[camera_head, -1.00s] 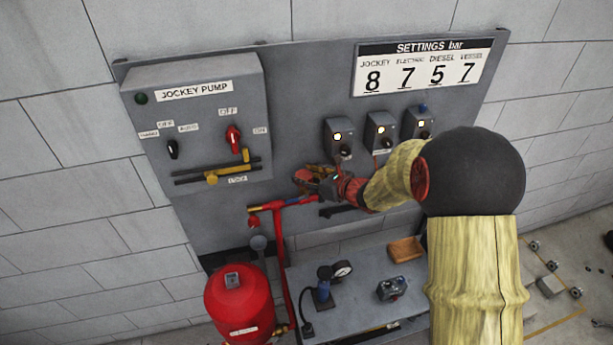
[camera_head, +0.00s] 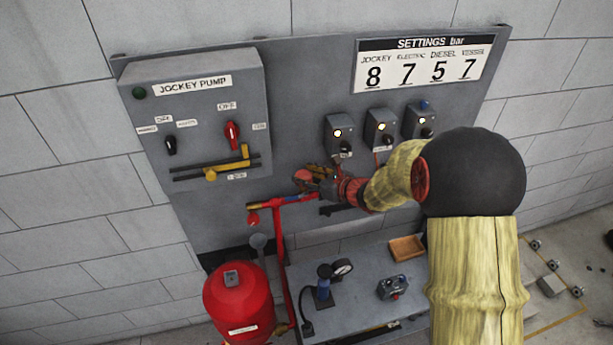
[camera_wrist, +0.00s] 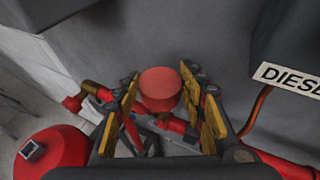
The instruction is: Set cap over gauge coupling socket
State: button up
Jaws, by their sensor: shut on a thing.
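My gripper (camera_head: 318,180) is at the end of my arm, in front of the grey panel and just above the red pipe. In the wrist view my gripper (camera_wrist: 162,104) has its yellow-padded fingers either side of a round red cap (camera_wrist: 160,86), which it holds. The cap also shows as a small red shape at the gripper in the head view (camera_head: 301,176). The red pipe (camera_head: 290,200) runs below the gripper, with a brass fitting (camera_wrist: 97,92) toward its left end. The gauge coupling socket cannot be made out; the cap and fingers hide what lies behind them.
A jockey pump box (camera_head: 195,115) and three small switch boxes (camera_head: 380,128) stand out from the panel. Below is a grey bench (camera_head: 345,270) with a gauge on a blue pump (camera_head: 325,280) and a brown tray (camera_head: 406,248). A red vessel (camera_head: 238,305) stands at lower left.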

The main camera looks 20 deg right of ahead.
jog(key=o, duration=1.3)
jog(key=v, duration=1.2)
jog(key=shift+r, duration=0.1)
